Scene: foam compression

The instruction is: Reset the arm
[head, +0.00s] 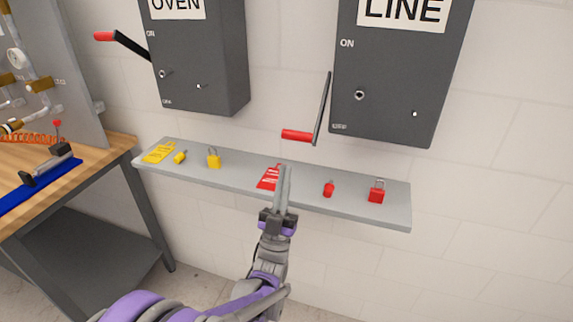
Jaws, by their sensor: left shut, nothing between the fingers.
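My left gripper (284,187) is shut and empty, its fingers pointing up in front of the grey shelf. My left arm reaches up from the bottom of the head view. The fingertips overlap the right side of a red tag (268,177) in the picture; I cannot tell whether they touch it. My right gripper is not in view.
The shelf (340,205) also holds a yellow tag (159,152), yellow padlock (214,158), red padlock (376,191) and small red item (328,189). Above are the OVEN box (205,60) and LINE box (395,75), whose red-handled lever (297,135) juts out. A workbench (95,160) stands left.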

